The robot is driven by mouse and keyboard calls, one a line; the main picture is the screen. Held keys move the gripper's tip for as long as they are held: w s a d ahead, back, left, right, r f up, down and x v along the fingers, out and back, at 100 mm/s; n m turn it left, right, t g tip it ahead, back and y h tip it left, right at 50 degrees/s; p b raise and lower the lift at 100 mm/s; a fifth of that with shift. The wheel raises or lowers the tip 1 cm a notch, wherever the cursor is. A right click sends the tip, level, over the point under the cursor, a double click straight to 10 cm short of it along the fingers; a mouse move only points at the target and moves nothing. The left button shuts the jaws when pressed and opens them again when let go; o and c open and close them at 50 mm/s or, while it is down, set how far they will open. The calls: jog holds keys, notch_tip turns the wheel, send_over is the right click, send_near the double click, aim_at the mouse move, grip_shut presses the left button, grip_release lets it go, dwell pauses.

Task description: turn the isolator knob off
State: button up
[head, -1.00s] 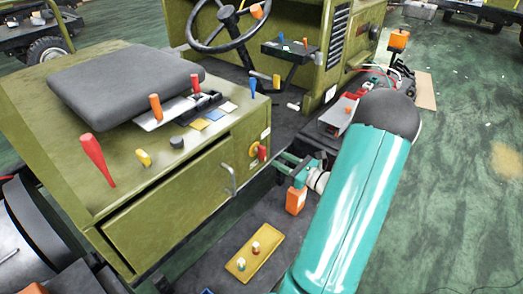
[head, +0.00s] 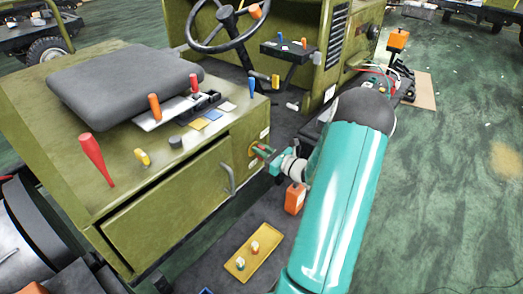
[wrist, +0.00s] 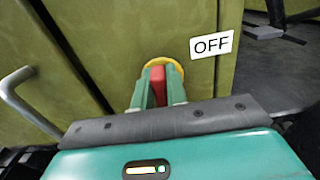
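The red isolator knob (wrist: 158,78) stands on a round yellow plate (wrist: 174,66) on the olive cabinet's side. In the wrist view its red grip lies upright between the two green fingers of my gripper (wrist: 159,90), with no clear gap on either side. A white label reading OFF (wrist: 211,45) is to the right of the plate. In the head view my gripper (head: 262,153) reaches the yellow plate (head: 253,148) from the right, and its fingers mostly hide the knob.
A metal handle (head: 229,178) is on the cabinet front just left of the knob. Several levers, including a red one (head: 96,158), stand on the cabinet top. An orange box (head: 295,198) is below my wrist, and a yellow switch plate (head: 254,254) lies lower down.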

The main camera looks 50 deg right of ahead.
grip_shut()
jog(key=shift+a+n, duration=0.1)
jog(key=shift+n, duration=0.3)
jog(key=n, duration=0.3)
jog(key=shift+a, duration=0.2)
jog(key=n, duration=0.5)
jog(key=a+n, duration=0.1)
jog(key=n, duration=0.2)
jog(key=shift+f+n, duration=0.3)
jog(key=shift+f, duration=0.1)
jog(key=n, duration=0.5)
jog(key=shift+f+n, duration=0.3)
jog(key=shift+f, duration=0.05)
